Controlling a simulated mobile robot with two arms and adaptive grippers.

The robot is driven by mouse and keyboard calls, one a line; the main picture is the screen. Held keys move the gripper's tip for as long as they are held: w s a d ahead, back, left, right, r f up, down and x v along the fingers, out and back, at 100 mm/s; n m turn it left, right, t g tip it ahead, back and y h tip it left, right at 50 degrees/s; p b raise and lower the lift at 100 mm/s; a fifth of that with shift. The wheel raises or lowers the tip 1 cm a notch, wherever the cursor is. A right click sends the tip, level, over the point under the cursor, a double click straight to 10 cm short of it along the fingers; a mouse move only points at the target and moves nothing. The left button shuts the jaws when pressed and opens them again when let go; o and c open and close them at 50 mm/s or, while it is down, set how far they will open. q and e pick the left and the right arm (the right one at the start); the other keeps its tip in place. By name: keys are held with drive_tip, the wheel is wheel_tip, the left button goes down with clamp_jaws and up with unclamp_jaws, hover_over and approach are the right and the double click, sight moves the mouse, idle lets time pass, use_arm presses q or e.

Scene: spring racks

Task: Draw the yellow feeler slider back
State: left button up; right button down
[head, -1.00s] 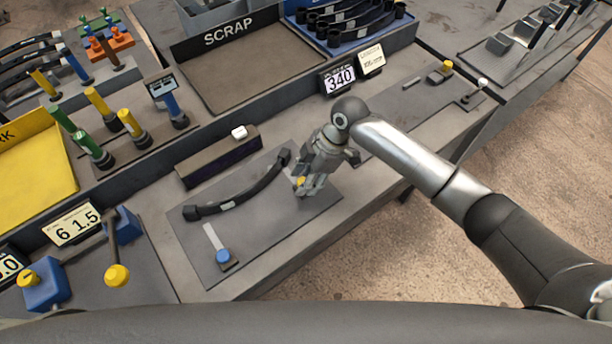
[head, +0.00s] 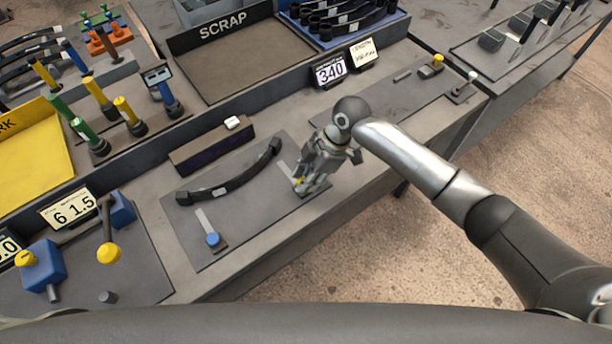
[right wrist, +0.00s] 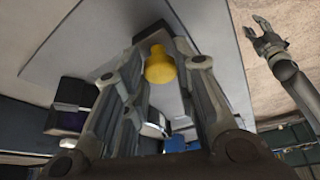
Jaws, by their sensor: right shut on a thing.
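The yellow feeler slider's knob (right wrist: 160,66) sits between the fingers of my right gripper (head: 299,184), which is shut on it. In the head view only a little yellow shows at the fingertips. A pale slot (head: 286,172) runs behind the fingers, away from the front edge. The slider is near the front right of a dark gauge plate (head: 240,224). A curved black hose (head: 232,184) with a pale band lies on the plate behind the slots. My left gripper (right wrist: 256,27) shows only in the right wrist view, apart from the bench, with its fingers apart.
A blue slider (head: 213,240) stands at the front of another slot on the left. A dark block with a white button (head: 232,122) is behind the plate. Yellow-knobbed fixtures stand at the left, and the scrap tray (head: 245,62) is at the back.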

drive_tip(key=shift+s+f, duration=0.15)
drive_tip(key=shift+f, duration=0.1)
drive_tip(key=c, duration=1.1)
unclamp_jaws()
drive_tip(key=shift+s+r, duration=0.1)
drive_tip(key=shift+s, duration=0.15)
drive_tip(key=shift+c, duration=0.2)
drive_tip(key=shift+w+r, duration=0.1)
drive_tip(key=shift+w, duration=0.2)
use_arm(q)
drive_tip(key=shift+w+a, duration=0.3)
drive_tip(key=shift+w, duration=0.25)
drive_tip(key=shift+w+a, duration=0.25)
drive_tip(key=shift+w, duration=0.25)
use_arm(e)
drive_tip(key=s+v, duration=0.1)
drive_tip(key=v, duration=1)
drive_tip(key=shift+w+d+r, duration=0.2)
drive_tip(key=shift+w+r, duration=0.15)
drive_tip(key=shift+w, duration=0.15)
drive_tip(key=shift+f, duration=0.1)
